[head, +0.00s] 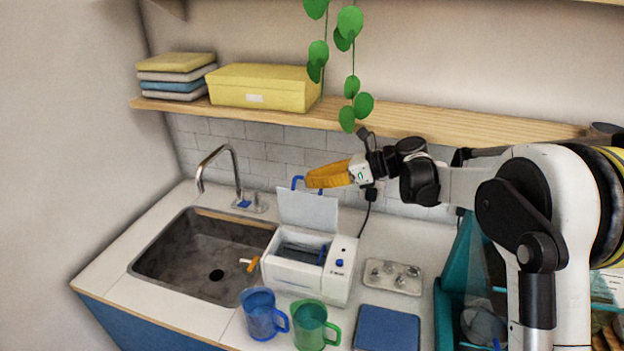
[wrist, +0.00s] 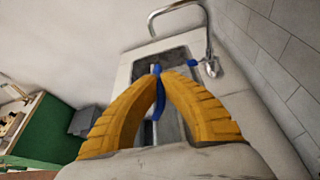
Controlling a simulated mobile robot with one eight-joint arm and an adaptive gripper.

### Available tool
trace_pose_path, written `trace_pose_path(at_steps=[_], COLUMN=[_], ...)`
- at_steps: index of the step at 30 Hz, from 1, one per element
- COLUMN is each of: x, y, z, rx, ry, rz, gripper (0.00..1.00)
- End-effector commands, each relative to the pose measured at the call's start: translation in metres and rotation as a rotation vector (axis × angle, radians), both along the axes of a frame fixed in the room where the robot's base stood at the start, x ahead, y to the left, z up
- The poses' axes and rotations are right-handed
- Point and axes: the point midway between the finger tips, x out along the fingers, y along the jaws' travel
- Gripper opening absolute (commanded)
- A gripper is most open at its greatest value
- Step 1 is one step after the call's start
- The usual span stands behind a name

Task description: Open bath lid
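The bath is a white box (head: 308,267) on the counter, right of the sink. Its pale lid (head: 308,211) stands raised, roughly upright, at the back, and the bath's dark inside shows. A blue handle (head: 296,183) is at the lid's top edge. My gripper (head: 308,180), with yellow-orange ribbed fingers, reaches in from the right to this handle. In the wrist view the fingertips (wrist: 158,76) come together around a blue piece, which looks like the handle (wrist: 160,103). The exact contact is partly hidden by the fingers.
The sink (head: 205,262) with its tap (head: 234,170) lies left. A blue mug (head: 262,314) and green mug (head: 312,326) stand in front of the bath. A bead tray (head: 393,277) and blue mat (head: 387,329) lie right. A shelf (head: 420,120) and hanging plant (head: 349,70) are above.

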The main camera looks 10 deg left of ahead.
Motion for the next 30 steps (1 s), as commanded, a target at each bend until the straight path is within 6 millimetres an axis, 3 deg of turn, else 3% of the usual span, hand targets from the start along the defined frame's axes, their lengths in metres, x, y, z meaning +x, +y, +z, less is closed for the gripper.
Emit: trace_pose_path(at_steps=[2,3,5,17,30], x=[0.000,0.000,0.000,0.000,-0.003], y=[-0.001,-0.001,-0.001,-0.008,-0.091], z=[-0.004,-0.004,-0.003,0.002,0.035], rx=[-0.007,-0.007,-0.007,-0.002,-0.003], ry=[-0.001,-0.001,-0.001,0.000,0.000], rz=[0.000,0.000,0.000,-0.002,-0.003], gripper=[0.00,0.16,0.31,0.31,0.31])
